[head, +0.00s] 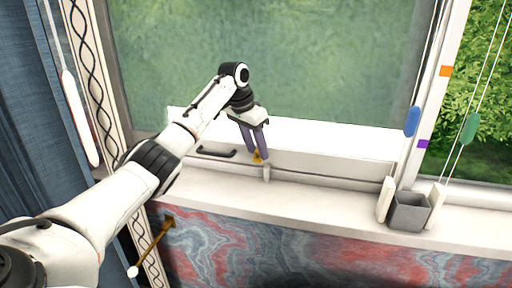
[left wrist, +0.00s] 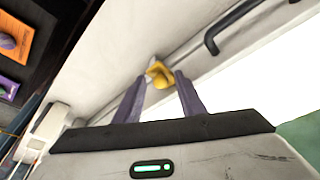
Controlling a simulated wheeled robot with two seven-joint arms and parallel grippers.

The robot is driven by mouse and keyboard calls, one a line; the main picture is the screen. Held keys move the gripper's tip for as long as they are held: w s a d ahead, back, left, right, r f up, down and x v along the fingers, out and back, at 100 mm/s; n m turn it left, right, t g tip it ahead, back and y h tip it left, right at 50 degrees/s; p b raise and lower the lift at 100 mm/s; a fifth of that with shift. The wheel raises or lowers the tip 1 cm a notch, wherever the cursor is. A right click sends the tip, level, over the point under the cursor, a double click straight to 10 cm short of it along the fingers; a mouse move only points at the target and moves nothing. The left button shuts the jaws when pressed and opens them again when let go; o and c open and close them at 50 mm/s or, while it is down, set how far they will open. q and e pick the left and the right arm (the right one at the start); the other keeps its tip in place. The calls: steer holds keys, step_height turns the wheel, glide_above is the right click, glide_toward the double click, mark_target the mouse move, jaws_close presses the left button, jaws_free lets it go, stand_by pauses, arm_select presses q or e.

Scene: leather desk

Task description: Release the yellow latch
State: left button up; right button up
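The yellow latch (head: 257,156) sits at the lower rail of the window sash, near the middle of the sill. It also shows in the left wrist view (left wrist: 159,73), just beyond and between my fingertips. My left gripper (head: 257,153) is at the latch, its two purple fingers pointing down. In the left wrist view the fingers (left wrist: 160,82) stand apart with a gap between them. Whether they touch the latch I cannot tell. My right gripper is not in view.
A dark handle (head: 216,152) is on the sash left of the latch. A grey box (head: 409,211) stands on the sill (head: 320,211) at right, by hanging cords with a blue pull (head: 412,121) and a green pull (head: 469,127). A blue curtain (head: 35,110) hangs at left.

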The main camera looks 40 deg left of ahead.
arm_select(q)
steer(key=v, duration=1)
steer(key=shift+b, duration=0.35)
steer(key=shift+a+r, duration=0.1)
